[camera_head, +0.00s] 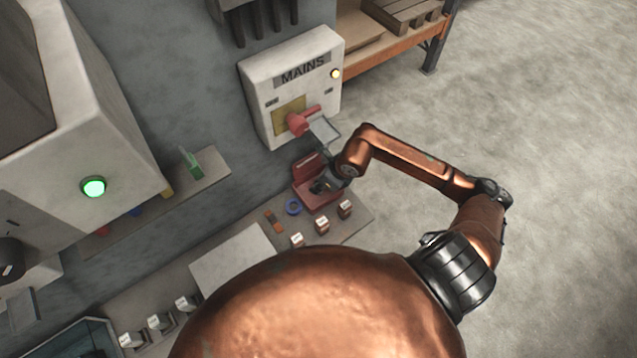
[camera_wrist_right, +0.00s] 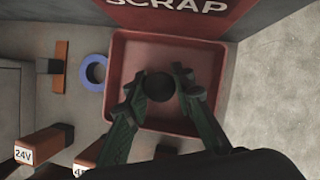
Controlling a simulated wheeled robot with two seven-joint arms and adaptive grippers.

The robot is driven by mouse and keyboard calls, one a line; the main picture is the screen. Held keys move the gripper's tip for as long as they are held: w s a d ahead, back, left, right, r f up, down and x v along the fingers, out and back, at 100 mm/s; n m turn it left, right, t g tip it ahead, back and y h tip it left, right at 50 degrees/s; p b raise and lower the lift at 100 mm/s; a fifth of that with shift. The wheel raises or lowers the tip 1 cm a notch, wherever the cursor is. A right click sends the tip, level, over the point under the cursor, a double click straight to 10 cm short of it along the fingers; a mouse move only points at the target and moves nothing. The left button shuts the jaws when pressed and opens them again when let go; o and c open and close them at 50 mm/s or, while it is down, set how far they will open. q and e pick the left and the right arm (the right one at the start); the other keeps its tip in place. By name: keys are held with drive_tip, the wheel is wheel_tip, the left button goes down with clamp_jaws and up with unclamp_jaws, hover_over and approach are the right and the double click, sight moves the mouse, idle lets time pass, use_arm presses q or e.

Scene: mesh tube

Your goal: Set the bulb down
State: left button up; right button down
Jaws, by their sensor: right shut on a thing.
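My right gripper (camera_head: 322,186) is over the red scrap tray (camera_head: 318,201) at the far end of the bench. In the right wrist view its two green fingers (camera_wrist_right: 160,90) are closed on a dark round thing (camera_wrist_right: 159,86), which I take to be the bulb; only its dark round end shows. The bulb is over the floor of the red tray (camera_wrist_right: 122,60), inside its rim as seen from above. I cannot tell whether it touches the tray floor. My left gripper is not in view.
A blue ring (camera_head: 293,206) and an orange-brown part (camera_head: 273,220) lie left of the tray. Several labelled blocks stand near it, one marked 24V (camera_wrist_right: 40,146). The MAINS box (camera_head: 295,85) with a red lever (camera_head: 300,122) is on the wall behind. A white sheet (camera_head: 232,262) lies on the bench.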

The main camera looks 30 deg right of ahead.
drive_tip(key=c, duration=1.7)
unclamp_jaws()
drive_tip(key=shift+f, duration=0.1)
drive_tip(key=shift+o, duration=0.2)
drive_tip(key=v, duration=1.2)
